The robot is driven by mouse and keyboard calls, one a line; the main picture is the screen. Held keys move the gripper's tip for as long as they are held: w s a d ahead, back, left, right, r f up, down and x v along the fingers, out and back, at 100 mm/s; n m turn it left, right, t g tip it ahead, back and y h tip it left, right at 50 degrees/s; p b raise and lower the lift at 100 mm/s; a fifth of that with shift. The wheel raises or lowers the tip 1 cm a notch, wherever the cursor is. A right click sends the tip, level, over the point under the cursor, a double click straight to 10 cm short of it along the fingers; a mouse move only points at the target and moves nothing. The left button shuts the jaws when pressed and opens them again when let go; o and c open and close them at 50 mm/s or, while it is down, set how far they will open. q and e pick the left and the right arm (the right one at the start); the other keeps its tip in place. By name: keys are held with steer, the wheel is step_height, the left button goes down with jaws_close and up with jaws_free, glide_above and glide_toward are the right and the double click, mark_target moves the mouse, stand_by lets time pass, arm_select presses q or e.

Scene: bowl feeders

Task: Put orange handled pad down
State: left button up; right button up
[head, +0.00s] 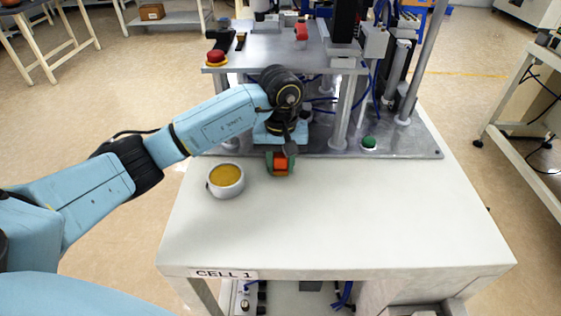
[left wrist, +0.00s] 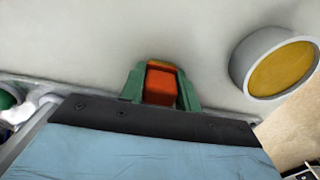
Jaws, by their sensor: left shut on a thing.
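The orange handled pad (head: 281,166) is at the fingertips of my left gripper (head: 280,161), near the back edge of the white table top. Its orange block also shows in the left wrist view (left wrist: 160,84), held between the two green fingers (left wrist: 160,88). My left gripper is shut on it and points down at the table. The pad's underside is hidden, so I cannot tell whether it touches the table. My right gripper is not in view.
A round grey cup with a yellow inside (head: 226,181) stands left of the gripper on the white table (head: 340,220). The machine's metal base plate (head: 405,148) is behind, with a green button (head: 369,142). A red button (head: 215,57) is on the upper plate. The table's front and right are clear.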

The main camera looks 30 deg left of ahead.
mark_target(280, 156)
arm_select(q)
steer(key=shift+f, duration=0.1)
steer(key=o, duration=0.9)
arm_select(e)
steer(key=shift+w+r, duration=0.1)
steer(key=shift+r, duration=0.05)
arm_select(q)
step_height(280, 156, up, 12)
steer(key=shift+r+p, duration=0.15)
steer(key=shift+p, duration=1.1)
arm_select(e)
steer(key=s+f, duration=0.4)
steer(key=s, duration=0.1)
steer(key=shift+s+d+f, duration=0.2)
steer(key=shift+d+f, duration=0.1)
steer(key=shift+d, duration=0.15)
arm_select(q)
steer(key=shift+s, duration=0.1)
